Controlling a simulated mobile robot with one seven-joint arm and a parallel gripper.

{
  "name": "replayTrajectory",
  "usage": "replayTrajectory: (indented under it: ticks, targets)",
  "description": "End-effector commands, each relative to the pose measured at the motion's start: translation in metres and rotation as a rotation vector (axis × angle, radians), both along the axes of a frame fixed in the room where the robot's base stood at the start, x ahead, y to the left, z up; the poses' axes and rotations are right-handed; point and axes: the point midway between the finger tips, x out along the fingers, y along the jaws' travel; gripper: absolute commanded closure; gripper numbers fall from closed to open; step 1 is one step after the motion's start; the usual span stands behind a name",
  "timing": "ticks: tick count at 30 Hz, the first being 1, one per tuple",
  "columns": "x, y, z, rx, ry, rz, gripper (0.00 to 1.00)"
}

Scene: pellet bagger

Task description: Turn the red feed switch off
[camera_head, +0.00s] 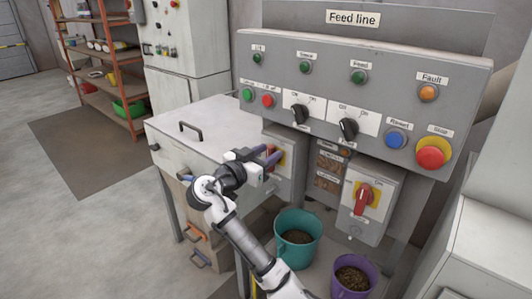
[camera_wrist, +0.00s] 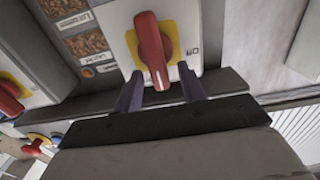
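A red rotary switch handle (camera_wrist: 152,48) on a yellow plate (camera_wrist: 172,32) is near the middle of the wrist view, its free end toward my gripper. My gripper (camera_wrist: 161,90) is open, with one purple finger on each side of the handle's end and visible gaps. In the head view my gripper (camera_head: 268,156) is at this left switch box and hides most of the handle; its yellow plate (camera_head: 281,158) shows. A second red switch (camera_head: 362,198) on a yellow plate is to the right, also at the left of the wrist view (camera_wrist: 8,98). I cannot read which is the feed switch.
Above is the "Feed line" panel (camera_head: 290,85) with lamps, black knobs and a red stop button (camera_head: 431,153). Pellet windows (camera_head: 328,170) sit between the switches. A teal bucket (camera_head: 297,240) and a purple bucket (camera_head: 353,277) stand below. Open floor lies left.

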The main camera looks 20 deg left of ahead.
Motion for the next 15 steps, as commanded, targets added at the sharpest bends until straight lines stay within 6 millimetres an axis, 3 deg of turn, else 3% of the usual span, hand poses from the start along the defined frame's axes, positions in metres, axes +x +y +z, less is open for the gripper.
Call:
replayTrajectory:
  ticks: [3, 12, 15]
  targets:
    - [-0.0001, 0.0, 0.0, 0.0, 0.0, 0.0, 0.61]
    - [-0.0004, -0.0001, -0.0002, 0.0, 0.001, -0.001, 1.0]
    - [-0.0004, -0.0001, -0.0005, -0.001, 0.001, -0.001, 1.0]
